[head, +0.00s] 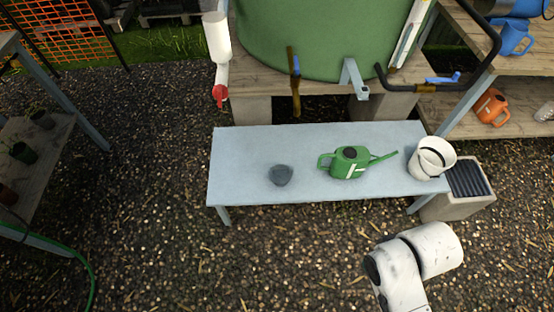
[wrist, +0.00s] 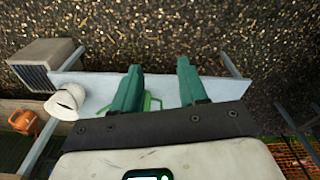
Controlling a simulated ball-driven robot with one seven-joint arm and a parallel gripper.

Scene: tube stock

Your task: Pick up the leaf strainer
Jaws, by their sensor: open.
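A small dark grey, rounded object, which I take to be the leaf strainer (head: 280,175), lies on the pale blue bench (head: 245,150), left of the green watering can (head: 350,162). It is too small to make out any mesh. In the wrist view, my gripper (wrist: 159,68) shows two teal fingers, apart and empty, above the bench (wrist: 96,90). Part of the watering can (wrist: 152,103) shows between the fingers. The strainer cannot be seen there, probably hidden by a finger or the gripper body. My gripper is outside the head view.
A white bucket (head: 431,158) stands at the bench's right end, beside a concrete block with a dark grate (head: 468,178). Behind are a large green tank (head: 325,35) and a white pipe with a red tap (head: 220,92). Gravel in front of the bench is clear.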

